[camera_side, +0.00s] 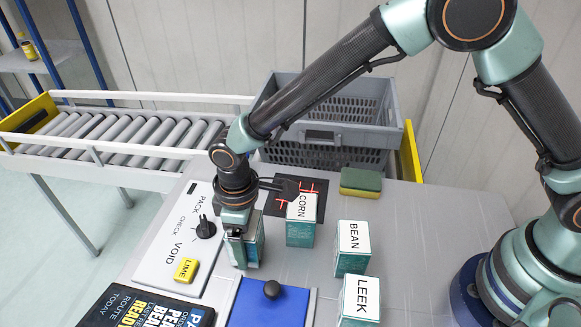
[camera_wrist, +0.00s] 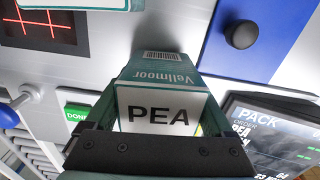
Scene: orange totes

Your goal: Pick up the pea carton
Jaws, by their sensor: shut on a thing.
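In the side view the carton (camera_side: 250,252) is upright and partly hidden by my gripper (camera_side: 241,234). My gripper reaches down from above, with its fingers on either side of the carton, shut on it. In the wrist view the gripper (camera_wrist: 160,125) frames the carton between its two fingers. I cannot tell whether the carton's base touches the table.
Corn (camera_side: 300,228), bean (camera_side: 352,255) and leek (camera_side: 359,303) cartons stand to the right. A blue panel with a black knob (camera_side: 271,289) lies in front. A grey crate (camera_side: 330,150), a sponge (camera_side: 360,182) and a dark red-marked pad (camera_side: 316,191) are behind. An order screen (camera_side: 140,308) is front left.

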